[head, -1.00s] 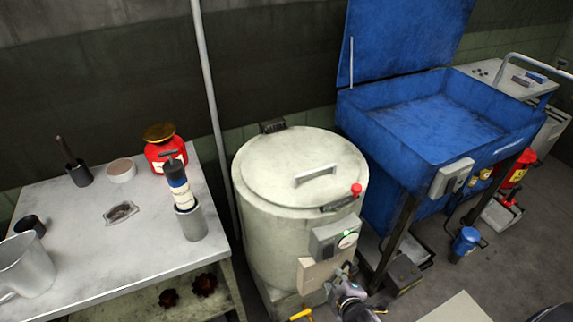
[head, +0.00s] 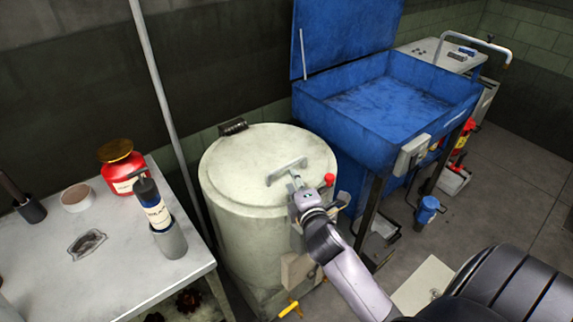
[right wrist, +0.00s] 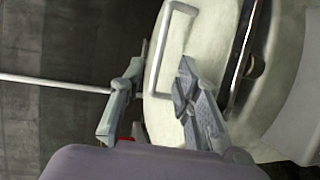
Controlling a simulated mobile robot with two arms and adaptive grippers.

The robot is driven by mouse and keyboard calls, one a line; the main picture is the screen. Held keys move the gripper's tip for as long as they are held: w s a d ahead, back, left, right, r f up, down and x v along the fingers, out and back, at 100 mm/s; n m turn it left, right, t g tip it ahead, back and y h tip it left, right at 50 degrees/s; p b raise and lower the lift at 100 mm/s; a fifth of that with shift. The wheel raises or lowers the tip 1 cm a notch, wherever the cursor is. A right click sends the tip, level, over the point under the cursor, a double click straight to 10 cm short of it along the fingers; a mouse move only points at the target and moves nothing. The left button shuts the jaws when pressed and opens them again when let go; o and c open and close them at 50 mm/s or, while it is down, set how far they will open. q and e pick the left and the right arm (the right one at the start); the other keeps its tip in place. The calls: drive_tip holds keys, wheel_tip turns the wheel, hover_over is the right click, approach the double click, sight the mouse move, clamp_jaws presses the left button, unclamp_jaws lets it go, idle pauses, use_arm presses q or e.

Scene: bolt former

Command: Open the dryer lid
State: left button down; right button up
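The dryer (head: 235,225) is a cream drum with a round flat lid (head: 250,160) that lies shut on top. A pale bar handle (head: 287,170) stands on the lid; it also shows in the right wrist view (right wrist: 168,45). My right gripper (head: 294,182) is over the lid's near part, close to the handle. In the right wrist view its two fingers (right wrist: 162,72) are apart, with the handle just ahead and partly between them. I cannot tell whether they touch it. A red knob (head: 329,180) sits at the lid's front right edge. My left gripper is out of view.
A blue basin (head: 345,125) with a raised lid stands close at the dryer's right. A workbench (head: 120,255) with a red jar (head: 120,170) and a bottle in a grey cup (head: 168,240) is at the left. A pale pole rises behind the dryer.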

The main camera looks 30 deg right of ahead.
sight(287, 166)
drive_tip(key=x, duration=0.8)
drive_tip(key=shift+w+f, duration=0.1)
drive_tip(key=shift+w, duration=0.15)
drive_tip(key=shift+c, duration=0.5)
clamp_jaws()
